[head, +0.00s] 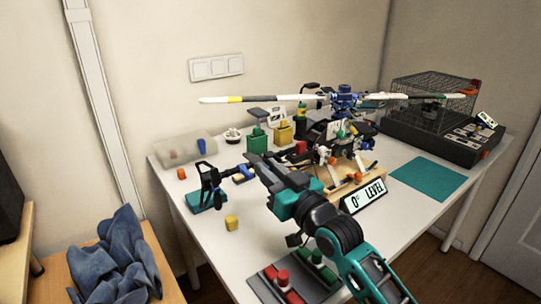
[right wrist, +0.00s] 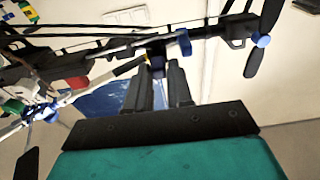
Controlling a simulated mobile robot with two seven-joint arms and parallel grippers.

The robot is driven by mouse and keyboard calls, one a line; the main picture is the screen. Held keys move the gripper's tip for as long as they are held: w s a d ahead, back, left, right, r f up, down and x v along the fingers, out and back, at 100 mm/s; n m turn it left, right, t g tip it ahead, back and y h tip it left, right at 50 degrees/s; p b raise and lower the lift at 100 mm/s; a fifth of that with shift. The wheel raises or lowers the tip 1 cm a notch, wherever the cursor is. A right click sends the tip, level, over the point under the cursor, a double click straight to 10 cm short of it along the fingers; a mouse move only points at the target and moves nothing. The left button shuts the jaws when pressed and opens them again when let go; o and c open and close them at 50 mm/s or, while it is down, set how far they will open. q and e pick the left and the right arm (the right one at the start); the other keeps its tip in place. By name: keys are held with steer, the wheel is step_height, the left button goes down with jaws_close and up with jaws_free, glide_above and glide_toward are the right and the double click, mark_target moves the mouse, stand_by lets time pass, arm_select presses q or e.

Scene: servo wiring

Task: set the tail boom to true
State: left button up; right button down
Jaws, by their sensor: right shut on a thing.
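A model helicopter (head: 343,100) with a long white main rotor stands on a wooden stand in the middle of the table. Its dark tail boom (right wrist: 112,52) runs left to the black tail rotor (head: 209,178), which also shows at the upper right of the right wrist view (right wrist: 264,40). A blue collar (right wrist: 184,42) sits on the boom. My right gripper (head: 262,162) reaches the boom from the front; in the right wrist view its fingers (right wrist: 158,66) are shut on it, the exact contact partly hidden. A sign reading "0° LEVEL" (head: 363,196) stands before the stand. My left gripper is out of view.
A loose yellow piece (head: 232,223) lies near the tail. A tray with red and green items (head: 270,273) is at the front. A teal mat (head: 430,176) lies right, before a wire cage (head: 432,98).

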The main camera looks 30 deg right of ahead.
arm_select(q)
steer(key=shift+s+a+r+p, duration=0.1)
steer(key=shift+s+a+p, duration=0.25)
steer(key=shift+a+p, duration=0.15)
arm_select(e)
steer(key=shift+r, duration=0.1)
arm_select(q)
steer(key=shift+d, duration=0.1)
arm_select(e)
steer(key=c, duration=1.4)
jaws_free()
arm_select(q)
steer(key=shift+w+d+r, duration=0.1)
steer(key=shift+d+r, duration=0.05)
arm_select(e)
steer(key=shift+o, duration=0.2)
steer(key=shift+s, duration=0.1)
steer(key=s+d+f, duration=0.1)
steer(key=s+d, duration=0.1)
steer(key=s, duration=1)
steer(key=shift+s, duration=0.25)
